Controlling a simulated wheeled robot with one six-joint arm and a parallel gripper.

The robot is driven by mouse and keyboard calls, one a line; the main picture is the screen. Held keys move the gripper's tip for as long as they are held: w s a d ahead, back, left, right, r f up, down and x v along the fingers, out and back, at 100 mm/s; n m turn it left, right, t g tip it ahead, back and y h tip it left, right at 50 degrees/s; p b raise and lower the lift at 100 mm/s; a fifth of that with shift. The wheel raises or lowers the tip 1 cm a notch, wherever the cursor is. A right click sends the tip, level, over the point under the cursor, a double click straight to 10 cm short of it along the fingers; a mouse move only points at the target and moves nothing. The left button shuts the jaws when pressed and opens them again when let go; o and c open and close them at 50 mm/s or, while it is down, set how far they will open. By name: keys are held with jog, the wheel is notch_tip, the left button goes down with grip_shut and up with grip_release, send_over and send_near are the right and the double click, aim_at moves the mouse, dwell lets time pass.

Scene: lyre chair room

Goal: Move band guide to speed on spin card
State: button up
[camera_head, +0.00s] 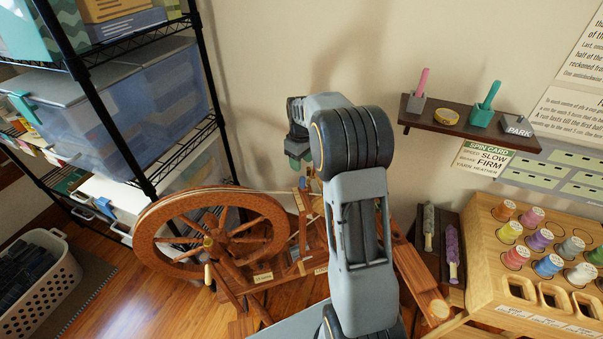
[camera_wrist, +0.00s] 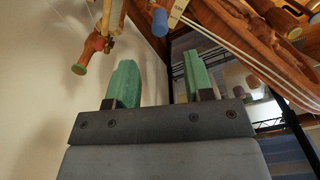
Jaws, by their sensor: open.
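The spin card (camera_head: 486,159) hangs on the wall under the dark shelf and reads SPEED SLOW, BRAKE FIRM, YARN HEATHER. The wooden spinning wheel (camera_head: 205,238) stands on the floor to the left of my arm. In the wrist view, a blue-ended peg (camera_wrist: 160,22) beside a cream lettered strip (camera_wrist: 178,12) lies beyond my fingertips; I cannot tell if it is the band guide. My gripper (camera_wrist: 160,82) is open and empty, its green fingers apart. In the head view my gripper (camera_head: 299,158) is partly hidden behind my arm, above the wheel's frame.
A wire rack with bins (camera_head: 130,110) stands left, a laundry basket (camera_head: 38,270) below it. The dark shelf (camera_head: 465,122) holds pink and green pegs and a PARK block (camera_head: 516,127). A wooden rack of spools (camera_head: 540,250) stands right. Pale drive cords cross the wrist view's upper right.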

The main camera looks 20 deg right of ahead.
aim_at(301, 177)
jog(key=shift+r, duration=2.1)
